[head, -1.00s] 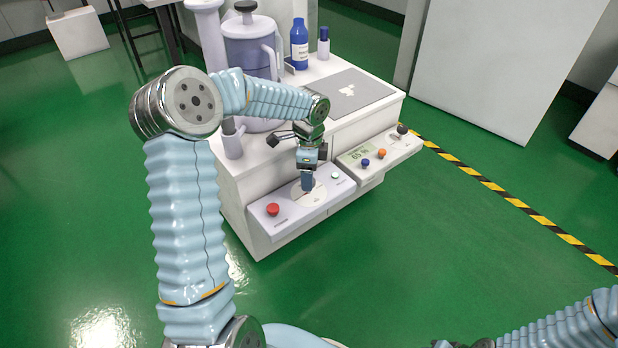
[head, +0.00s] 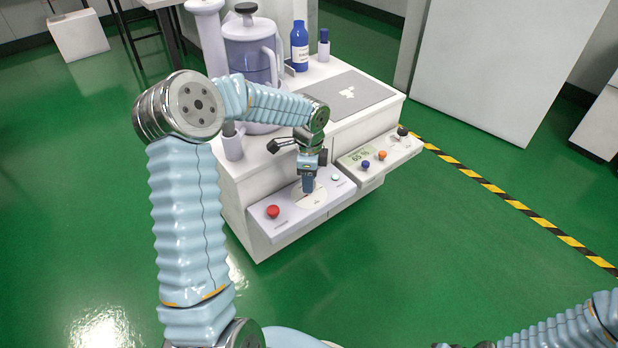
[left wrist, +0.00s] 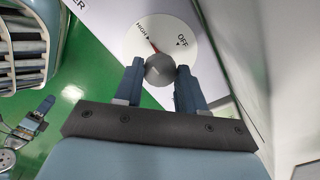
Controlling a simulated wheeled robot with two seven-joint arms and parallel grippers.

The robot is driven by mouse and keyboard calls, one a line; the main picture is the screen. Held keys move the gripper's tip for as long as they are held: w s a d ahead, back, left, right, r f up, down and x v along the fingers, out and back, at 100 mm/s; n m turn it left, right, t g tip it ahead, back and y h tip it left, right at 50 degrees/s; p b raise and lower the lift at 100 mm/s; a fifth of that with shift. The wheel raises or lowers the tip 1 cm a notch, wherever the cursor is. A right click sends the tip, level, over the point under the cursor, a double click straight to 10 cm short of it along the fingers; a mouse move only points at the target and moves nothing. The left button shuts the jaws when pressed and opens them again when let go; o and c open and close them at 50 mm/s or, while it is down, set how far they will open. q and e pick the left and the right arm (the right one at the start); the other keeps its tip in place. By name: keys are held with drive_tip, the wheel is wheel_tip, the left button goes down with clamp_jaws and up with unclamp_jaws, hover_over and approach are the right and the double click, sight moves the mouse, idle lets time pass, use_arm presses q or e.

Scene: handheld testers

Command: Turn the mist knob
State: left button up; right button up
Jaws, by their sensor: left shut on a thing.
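The mist knob is a small grey round knob (left wrist: 159,70) with a red pointer on a white dial plate (left wrist: 190,28) marked HIGH and OFF. The red pointer is near the HIGH mark. My left gripper (left wrist: 160,76) is shut on the knob, one finger on each side. In the head view my left gripper (head: 309,186) comes down on the front panel (head: 290,222), and its fingers hide the knob. A dark part at the bottom edge of the head view seems to be my right gripper (head: 466,345), mostly cut off; its jaws are unclear.
A red button (head: 273,212) and a small pale button (head: 335,177) flank the dial. A second panel (head: 400,152) with a display, blue and orange knobs is to the right.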

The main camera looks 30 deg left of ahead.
use_arm(q)
drive_tip(key=shift+n, duration=0.3)
drive_tip(key=n, duration=0.3)
drive_tip(key=shift+n, duration=0.4)
drive_tip(key=n, duration=0.4)
drive_tip(key=shift+n, duration=0.3)
drive_tip(key=n, duration=0.4)
drive_tip(key=shift+r, duration=0.1)
drive_tip(key=n, duration=0.4)
drive_tip(key=shift+n, duration=0.5)
drive_tip(key=o, duration=1.1)
drive_tip(key=shift+c, duration=0.2)
